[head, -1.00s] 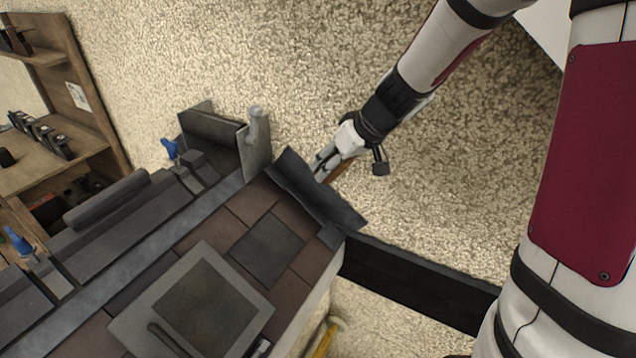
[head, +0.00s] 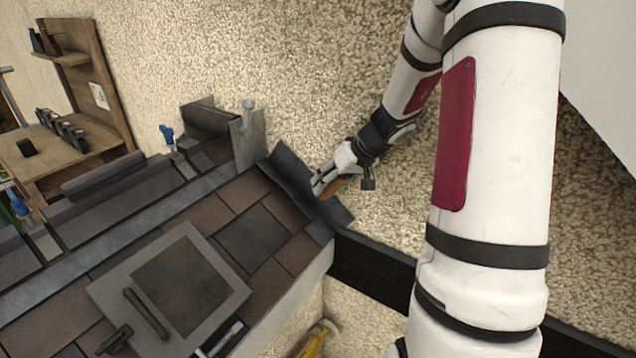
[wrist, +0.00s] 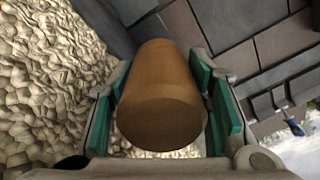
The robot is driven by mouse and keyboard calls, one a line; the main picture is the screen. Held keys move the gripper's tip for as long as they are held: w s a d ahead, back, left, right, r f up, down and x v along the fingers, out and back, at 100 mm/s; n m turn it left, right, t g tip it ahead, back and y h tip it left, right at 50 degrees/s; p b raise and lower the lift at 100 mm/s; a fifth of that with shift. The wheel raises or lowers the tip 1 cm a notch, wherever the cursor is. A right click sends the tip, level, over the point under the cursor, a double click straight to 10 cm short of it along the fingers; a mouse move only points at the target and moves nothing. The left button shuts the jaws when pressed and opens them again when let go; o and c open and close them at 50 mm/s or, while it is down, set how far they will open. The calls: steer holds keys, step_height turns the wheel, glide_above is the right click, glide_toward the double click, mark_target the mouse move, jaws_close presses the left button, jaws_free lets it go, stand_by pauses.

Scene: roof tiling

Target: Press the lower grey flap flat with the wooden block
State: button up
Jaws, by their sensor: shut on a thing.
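My gripper (head: 322,186) is at the right edge of the roof, shut on the wooden block (wrist: 165,95). The block is brown with a rounded end and sits between the teal finger pads in the wrist view. In the head view the block (head: 334,186) shows as a small orange-brown piece beside the fingers. A dark grey flap (head: 290,172) runs along that roof edge, bent upward. Its lower part (head: 334,212) lies just below the gripper and still sticks out past the edge. Whether the block touches the flap cannot be told; the block's far end is hidden.
Brown and grey shingles (head: 225,195) cover the slope, with a framed grey skylight (head: 175,290) on it. A metal upright (head: 248,130) stands near the ridge. A black beam (head: 375,262) runs right from the eave. A wooden shelf (head: 90,150) stands at left. A rough wall lies behind.

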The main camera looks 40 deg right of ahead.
steer(key=shift+f, duration=0.15)
steer(key=b, duration=0.3)
glide_toward(305, 208)
steer(key=shift+x, duration=1.15)
steer(key=shift+b+x, duration=2.7)
steer(key=shift+b, duration=0.05)
steer(key=shift+s, duration=0.1)
steer(key=shift+p+v, duration=1.85)
steer(key=shift+v, duration=2.2)
